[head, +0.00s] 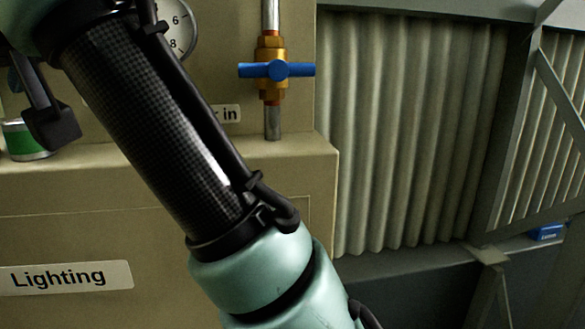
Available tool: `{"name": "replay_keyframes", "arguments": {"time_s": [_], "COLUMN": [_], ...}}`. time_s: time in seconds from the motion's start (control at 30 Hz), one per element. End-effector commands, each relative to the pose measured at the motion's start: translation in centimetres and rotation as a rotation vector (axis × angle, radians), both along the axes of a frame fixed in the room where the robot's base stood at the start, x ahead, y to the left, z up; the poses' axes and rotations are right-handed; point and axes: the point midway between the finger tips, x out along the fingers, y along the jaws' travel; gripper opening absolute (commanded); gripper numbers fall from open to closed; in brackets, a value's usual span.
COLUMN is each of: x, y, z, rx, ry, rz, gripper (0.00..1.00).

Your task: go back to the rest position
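My arm crosses the head view from the upper left to the bottom centre, with a black woven-pattern link between pale green joints. A dark jointed piece (52,125) hangs at the left edge, below the upper joint. It may be part of my gripper, but I cannot tell. No pair of fingertips shows clearly, and I see nothing held.
Behind my arm is a beige cabinet (70,220) with a "Lighting" label (65,277). A gauge (181,32) and a blue-handled brass valve (277,70) on a pipe are nearby. A green-banded cylinder (25,140) is far left. Corrugated panels (410,130) and grey framing (505,130) stand right.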

Motion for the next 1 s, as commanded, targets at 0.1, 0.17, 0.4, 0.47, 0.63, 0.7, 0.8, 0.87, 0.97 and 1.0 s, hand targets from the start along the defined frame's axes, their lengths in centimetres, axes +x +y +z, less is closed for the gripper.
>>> {"name": "replay_keyframes", "arguments": {"time_s": [0.1,0.17,0.4,0.47,0.63,0.7,0.8,0.87,0.97,1.0], "x": [1.5,2.1,2.4,1.7,-1.6,-2.9,-4.2,-4.6,-4.8,-4.8], "y": [-2.0,-3.8,-15.3,-18.7,-26.6,-28.6,-30.2,-30.7,-30.9,-30.9], "z": [-1.1,-1.0,-2.8,-3.7,-6.3,-7.0,-7.5,-7.5,-7.5,-7.4], "rx": [0.216,0.317,0.625,0.667,0.701,0.695,0.682,0.677,0.674,0.675], "ry": [-0.138,-0.215,-0.548,-0.638,-0.862,-0.929,-0.989,-1.008,-1.017,-1.016], "rz": [-0.062,-0.111,-0.416,-0.512,-0.746,-0.812,-0.869,-0.885,-0.893,-0.892], "gripper": [0.58,0.58,0.58,0.58,0.58,0.58,0.58,0.58,0.58,0.58]}}
